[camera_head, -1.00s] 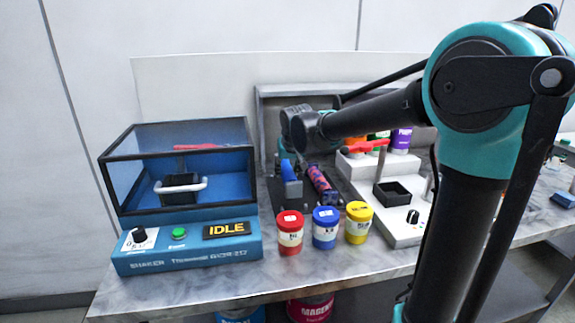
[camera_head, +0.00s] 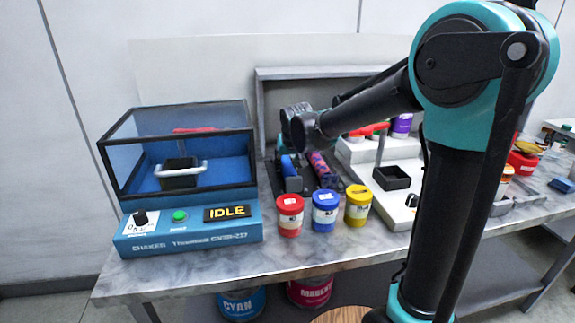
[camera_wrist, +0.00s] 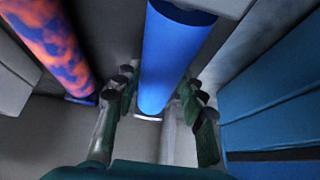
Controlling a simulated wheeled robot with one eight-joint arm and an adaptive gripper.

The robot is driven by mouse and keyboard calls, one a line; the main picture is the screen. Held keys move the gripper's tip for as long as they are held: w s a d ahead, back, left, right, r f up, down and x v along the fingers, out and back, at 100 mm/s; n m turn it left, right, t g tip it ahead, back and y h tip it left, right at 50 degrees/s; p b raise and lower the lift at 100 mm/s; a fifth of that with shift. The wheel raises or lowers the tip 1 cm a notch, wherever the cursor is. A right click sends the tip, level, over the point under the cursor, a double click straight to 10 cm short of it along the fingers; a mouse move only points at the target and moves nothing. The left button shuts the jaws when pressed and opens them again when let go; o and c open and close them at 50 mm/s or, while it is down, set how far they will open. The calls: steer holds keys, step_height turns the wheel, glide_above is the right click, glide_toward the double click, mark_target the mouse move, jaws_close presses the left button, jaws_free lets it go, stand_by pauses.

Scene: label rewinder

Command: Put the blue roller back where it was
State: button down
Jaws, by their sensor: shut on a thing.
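The blue roller (camera_wrist: 175,55) is a smooth blue cylinder, running up the middle of the wrist view. My gripper (camera_wrist: 158,105) has its fingers on either side of the roller's near end and is shut on it. In the head view the blue roller (camera_head: 287,166) shows small on the dark rewinder (camera_head: 270,182), below my wrist; the fingers are not clear there. An orange and purple patterned roller (camera_wrist: 50,40) lies beside it to the left in the wrist view and to its right in the head view (camera_head: 321,170). Whether the blue roller's far end is seated cannot be told.
Red (camera_head: 290,214), blue (camera_head: 325,212) and yellow (camera_head: 357,206) jars stand in front of the rewinder. A blue shaker (camera_head: 185,240) is at left. A white station with a black tray (camera_head: 392,178) is at right. A grey panel stands behind.

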steer(key=shift+f, duration=0.25)
stand_by(0.3)
steer(key=c, duration=0.8)
jaws_free()
steer(key=shift+c, duration=0.2)
